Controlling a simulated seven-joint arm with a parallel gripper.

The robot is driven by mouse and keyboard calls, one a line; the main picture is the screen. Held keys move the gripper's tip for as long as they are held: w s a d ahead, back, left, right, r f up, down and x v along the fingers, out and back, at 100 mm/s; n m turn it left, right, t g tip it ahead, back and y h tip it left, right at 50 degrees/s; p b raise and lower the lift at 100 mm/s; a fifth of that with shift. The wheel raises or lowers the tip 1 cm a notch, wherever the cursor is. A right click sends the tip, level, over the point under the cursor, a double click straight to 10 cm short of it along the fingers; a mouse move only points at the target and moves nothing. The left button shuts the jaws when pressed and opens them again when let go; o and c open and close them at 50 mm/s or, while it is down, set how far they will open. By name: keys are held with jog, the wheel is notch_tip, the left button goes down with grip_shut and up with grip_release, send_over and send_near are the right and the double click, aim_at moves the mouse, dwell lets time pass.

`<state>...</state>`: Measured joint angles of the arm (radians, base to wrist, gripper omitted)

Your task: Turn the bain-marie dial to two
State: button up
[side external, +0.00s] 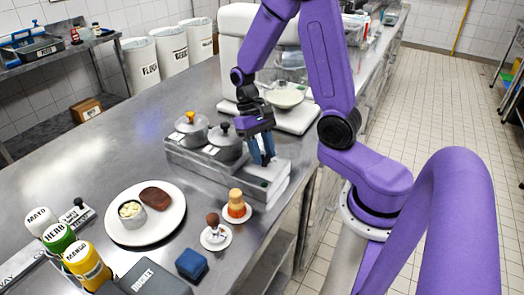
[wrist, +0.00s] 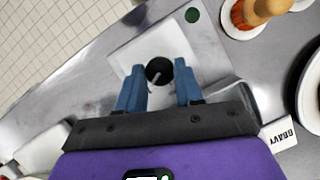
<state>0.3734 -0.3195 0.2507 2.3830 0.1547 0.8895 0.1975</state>
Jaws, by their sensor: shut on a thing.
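The bain-marie (side external: 190,160) is a long grey metal unit with two lidded pots in its top. Its control end has a pale square panel (wrist: 128,57). The black round dial (wrist: 158,70) sits on this panel with a light pointer line that slants across it. My gripper (side external: 264,162) points down over the control end. In the wrist view its blue fingers (wrist: 159,76) stand on either side of the dial and are shut on it. The dial is hidden behind the fingers in the side external view. I cannot read any numbers around it.
A small green disc (wrist: 192,15) lies near the panel. A plate (side external: 122,232), a blue block (side external: 191,264) and sauce bottles (side external: 88,262) are nearer the front left. A white machine (side external: 235,50) stands behind.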

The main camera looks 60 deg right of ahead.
jog(key=m+y, duration=0.1)
jog(key=m, duration=0.2)
jog(key=m+t, duration=0.1)
jog(key=m, duration=0.1)
jog(key=shift+s+d+m+y, duration=0.1)
jog(key=shift+d+m+y, duration=0.05)
jog(key=shift+m+y, duration=0.25)
jog(key=m+t, duration=0.1)
jog(key=m, duration=0.1)
jog(key=m+t, duration=0.1)
jog(key=m, duration=0.1)
jog(key=shift+s+d+m+y, duration=0.1)
jog(key=shift+s+m+y, duration=0.05)
jog(key=shift+m+y, duration=0.25)
jog(key=o, duration=1)
jog(key=shift+o, duration=0.2)
jog(key=v, duration=1.7)
jog(key=shift+d+r, duration=0.15)
jog(key=shift+d, duration=0.05)
jog(key=shift+s+a, duration=0.1)
